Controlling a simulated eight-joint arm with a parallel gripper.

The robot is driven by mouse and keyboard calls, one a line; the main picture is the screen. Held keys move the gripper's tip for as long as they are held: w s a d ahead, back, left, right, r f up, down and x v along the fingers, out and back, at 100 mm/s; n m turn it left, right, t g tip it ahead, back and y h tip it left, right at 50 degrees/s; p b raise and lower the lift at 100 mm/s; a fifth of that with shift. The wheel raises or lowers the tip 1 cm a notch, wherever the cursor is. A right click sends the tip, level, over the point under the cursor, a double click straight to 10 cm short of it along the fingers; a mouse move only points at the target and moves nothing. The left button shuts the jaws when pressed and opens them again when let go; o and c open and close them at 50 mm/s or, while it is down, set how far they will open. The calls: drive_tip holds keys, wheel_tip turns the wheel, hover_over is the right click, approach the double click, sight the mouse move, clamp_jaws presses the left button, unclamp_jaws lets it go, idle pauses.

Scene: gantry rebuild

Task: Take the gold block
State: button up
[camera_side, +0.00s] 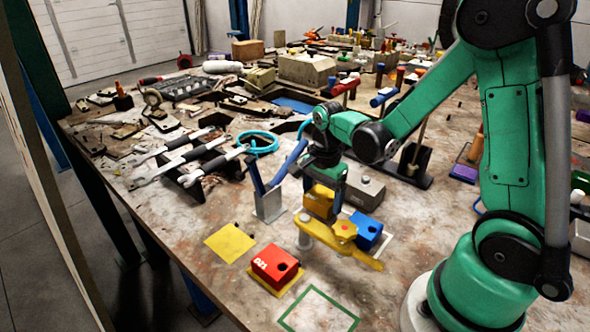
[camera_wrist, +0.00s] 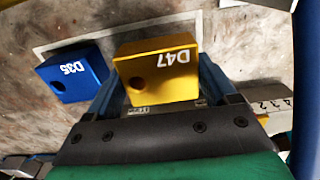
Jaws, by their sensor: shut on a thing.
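The gold block (camera_side: 319,201) is held in my gripper (camera_side: 324,192), which points down over the table. In the wrist view the gold block (camera_wrist: 157,70) is marked D47 and has a dark round hole. It sits between the two blue fingers of my gripper (camera_wrist: 158,88), which are shut on its sides. In the side view the block looks raised, but its clearance from the table is hard to judge. A blue block (camera_side: 367,231) marked D35 in the wrist view (camera_wrist: 72,76) stands beside it, apart from the fingers.
A red block (camera_side: 274,266) sits on a yellow patch. A bare yellow square (camera_side: 229,243) and a green outlined square (camera_side: 318,310) lie nearby. A metal stand (camera_side: 269,204) is left of my gripper.

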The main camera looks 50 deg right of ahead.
sight(323, 195)
drive_tip(key=shift+r, duration=2.75)
